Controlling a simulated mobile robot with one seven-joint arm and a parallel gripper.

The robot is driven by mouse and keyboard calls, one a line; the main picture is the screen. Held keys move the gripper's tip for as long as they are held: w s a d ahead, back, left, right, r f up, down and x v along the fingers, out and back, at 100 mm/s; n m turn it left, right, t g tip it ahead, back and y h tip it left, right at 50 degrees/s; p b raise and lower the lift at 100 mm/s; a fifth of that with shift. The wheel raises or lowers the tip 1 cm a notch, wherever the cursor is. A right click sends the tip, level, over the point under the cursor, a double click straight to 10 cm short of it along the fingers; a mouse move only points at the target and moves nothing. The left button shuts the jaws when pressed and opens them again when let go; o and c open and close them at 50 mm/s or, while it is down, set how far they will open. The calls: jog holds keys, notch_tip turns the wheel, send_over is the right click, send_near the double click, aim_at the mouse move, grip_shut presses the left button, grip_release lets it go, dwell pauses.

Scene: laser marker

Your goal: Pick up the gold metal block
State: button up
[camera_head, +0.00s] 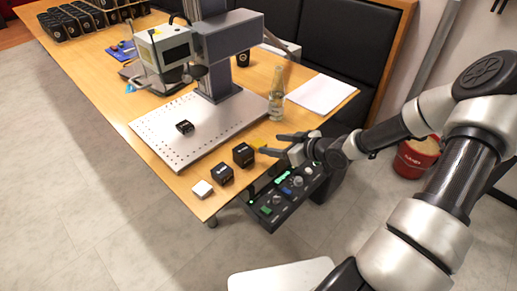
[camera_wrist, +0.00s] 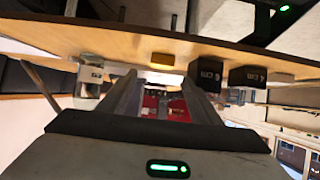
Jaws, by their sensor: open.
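The gold metal block (camera_wrist: 162,59) lies on the wooden table in the wrist view, ahead of my gripper (camera_wrist: 160,88) and in line with the gap between its fingers. The fingers are apart with nothing held between them. In the head view my gripper (camera_head: 273,144) is at the table's front edge, its fingers pointing left. A small bit of the gold block (camera_head: 257,147) shows there beside the fingertips, mostly hidden. I cannot tell whether the fingers touch it.
Black cubes (camera_head: 243,154) (camera_head: 224,174) and a whitish block (camera_head: 202,189) stand left of my gripper along the edge. A glass bottle (camera_head: 276,95) stands behind it. The laser marker's perforated plate (camera_head: 200,143) lies beyond. A control panel (camera_head: 285,196) is below the edge.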

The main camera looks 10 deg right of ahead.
aim_at(259, 143)
jog(key=b+x, duration=0.2)
jog(key=x, duration=0.4)
jog(key=shift+w+a+f, duration=0.15)
jog(key=shift+a+f, duration=0.05)
jog(key=shift+f, duration=0.1)
jog(key=c, duration=1.2)
